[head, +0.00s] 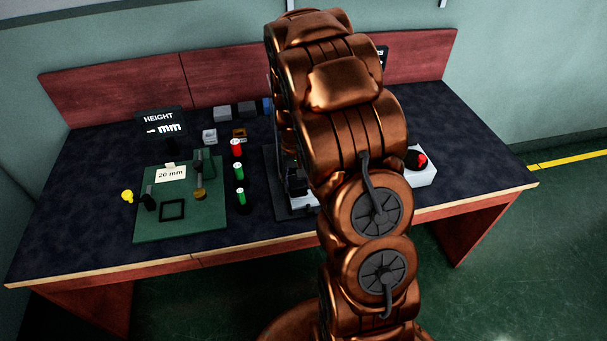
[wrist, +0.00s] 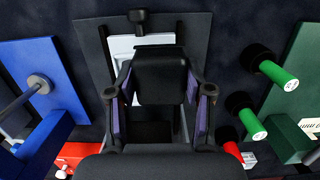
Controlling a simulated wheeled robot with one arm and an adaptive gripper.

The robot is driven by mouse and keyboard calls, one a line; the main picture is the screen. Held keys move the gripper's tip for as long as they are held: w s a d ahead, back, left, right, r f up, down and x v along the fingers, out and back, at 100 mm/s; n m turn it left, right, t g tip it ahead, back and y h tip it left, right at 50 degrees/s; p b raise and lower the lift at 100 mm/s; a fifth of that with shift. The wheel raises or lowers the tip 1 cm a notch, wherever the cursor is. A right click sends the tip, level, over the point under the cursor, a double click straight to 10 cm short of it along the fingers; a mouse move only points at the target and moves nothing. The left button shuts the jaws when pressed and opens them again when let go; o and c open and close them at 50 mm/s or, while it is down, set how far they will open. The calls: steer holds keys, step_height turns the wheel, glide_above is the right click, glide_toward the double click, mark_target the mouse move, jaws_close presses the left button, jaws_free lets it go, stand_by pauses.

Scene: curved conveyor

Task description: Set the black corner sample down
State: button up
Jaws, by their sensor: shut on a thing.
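In the wrist view, my gripper (wrist: 162,101) is shut on the black corner sample (wrist: 160,72). The sample is a dark block between the two purple-padded fingers. Behind it is a pale grey-white fixture (wrist: 124,46) on a dark mat (wrist: 90,38). The sample hides much of the fixture, and I cannot tell whether the two touch. In the head view, my copper arm covers most of this spot. Only a dark part and a bit of the pale fixture (head: 303,203) show at its left edge, so the sample is not clearly visible there.
A green board (head: 160,228) with a "20 mm" card and black square frame lies left. Red-topped (head: 236,148) and green-topped cylinders (head: 239,172) stand beside it. A height display (head: 159,121) and small blocks are behind. A white box (head: 423,178) with a red button is right.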

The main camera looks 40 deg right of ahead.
steer(key=w+d, duration=0.1)
steer(key=w+d+p, duration=0.1)
steer(key=d, duration=0.1)
steer(key=w+d, duration=0.1)
steer(key=shift+w+d+f, duration=0.15)
steer(key=shift+w+f, duration=0.05)
steer(key=shift+f, duration=0.05)
steer(key=shift+f+p, duration=0.9)
steer(key=shift+f, duration=0.9)
steer(key=shift+f, duration=0.1)
steer(key=o, duration=1.2)
steer(key=shift+c, duration=0.2)
